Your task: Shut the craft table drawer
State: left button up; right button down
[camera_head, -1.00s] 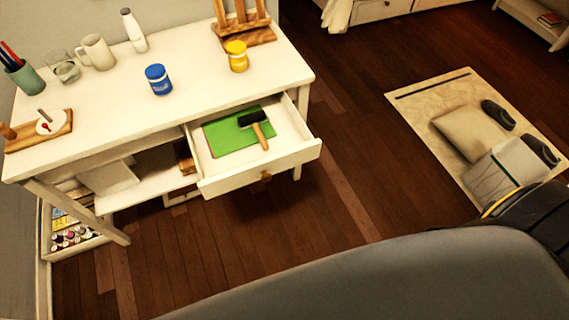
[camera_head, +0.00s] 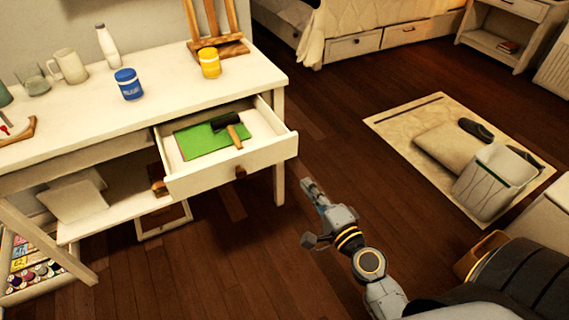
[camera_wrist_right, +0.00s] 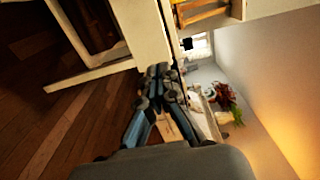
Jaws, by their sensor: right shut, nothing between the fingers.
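The craft table (camera_head: 70,120) is white and stands at the left in the head view. Its drawer (camera_head: 235,170) is pulled open, with a small brown knob (camera_head: 240,172) on its front. A green sheet (camera_head: 200,141) and a black roller with a wooden handle (camera_head: 230,125) lie inside the drawer. My right gripper (camera_head: 308,186) is to the right of the drawer front, apart from it, over the floor. It is shut and empty, and its fingers (camera_wrist_right: 162,72) also show together in the right wrist view. My left gripper is not in view.
A blue jar (camera_head: 129,84) and a yellow jar (camera_head: 209,62) stand on the tabletop by a wooden easel (camera_head: 215,25). A rug (camera_head: 400,125) with a cushion and a bin (camera_head: 492,183) lies at the right. Dark wooden floor (camera_head: 330,140) between is clear.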

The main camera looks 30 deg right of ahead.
jog(key=p, duration=0.3)
send_near(277, 144)
jog(key=w, duration=0.6)
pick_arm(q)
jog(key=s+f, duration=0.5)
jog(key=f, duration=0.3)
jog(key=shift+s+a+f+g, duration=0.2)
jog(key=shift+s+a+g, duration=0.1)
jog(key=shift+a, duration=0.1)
pick_arm(e)
jog(key=shift+w, duration=0.55)
